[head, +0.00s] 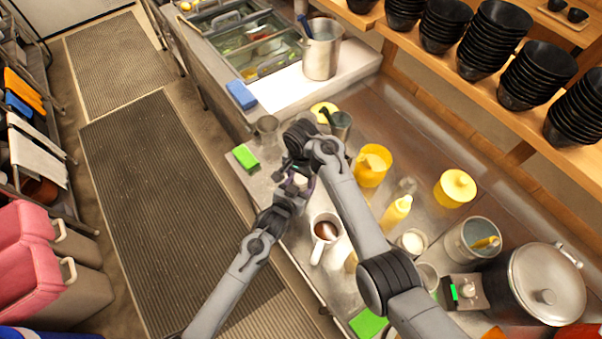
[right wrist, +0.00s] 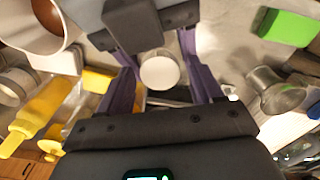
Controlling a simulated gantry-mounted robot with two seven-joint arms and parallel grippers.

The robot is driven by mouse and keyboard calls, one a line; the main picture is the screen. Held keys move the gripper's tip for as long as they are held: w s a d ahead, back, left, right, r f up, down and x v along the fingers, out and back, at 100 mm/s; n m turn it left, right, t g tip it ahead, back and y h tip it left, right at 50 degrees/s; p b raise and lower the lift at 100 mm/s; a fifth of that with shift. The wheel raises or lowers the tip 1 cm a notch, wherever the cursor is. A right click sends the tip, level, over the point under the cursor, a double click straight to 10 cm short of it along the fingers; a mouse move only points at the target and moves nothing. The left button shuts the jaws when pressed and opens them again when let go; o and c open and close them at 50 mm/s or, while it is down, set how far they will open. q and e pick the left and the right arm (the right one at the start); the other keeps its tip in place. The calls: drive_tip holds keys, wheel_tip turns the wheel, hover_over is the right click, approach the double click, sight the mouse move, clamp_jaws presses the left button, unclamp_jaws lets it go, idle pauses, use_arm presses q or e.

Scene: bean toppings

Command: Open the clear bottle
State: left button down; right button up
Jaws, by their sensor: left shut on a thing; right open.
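The clear bottle shows mainly as a round white top (right wrist: 160,72) in the right wrist view; it also shows as a small pale spot in the head view (head: 300,179). Its body is mostly hidden. My left gripper (head: 296,190) is shut on the bottle, over the steel counter. My right gripper (right wrist: 163,80) is open above it, its purple fingers on either side of the white top. I cannot tell whether the fingers touch it.
A mug of brown liquid (head: 325,229), a yellow squeeze bottle (head: 396,212) and a yellow container (head: 372,169) stand close by. A large lidded pot (head: 545,283) stands right.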

drive_tip(key=c, duration=1.1)
drive_tip(key=n, duration=0.5)
drive_tip(key=shift+r, duration=0.1)
drive_tip(key=n, duration=0.5)
drive_tip(key=o, duration=1.2)
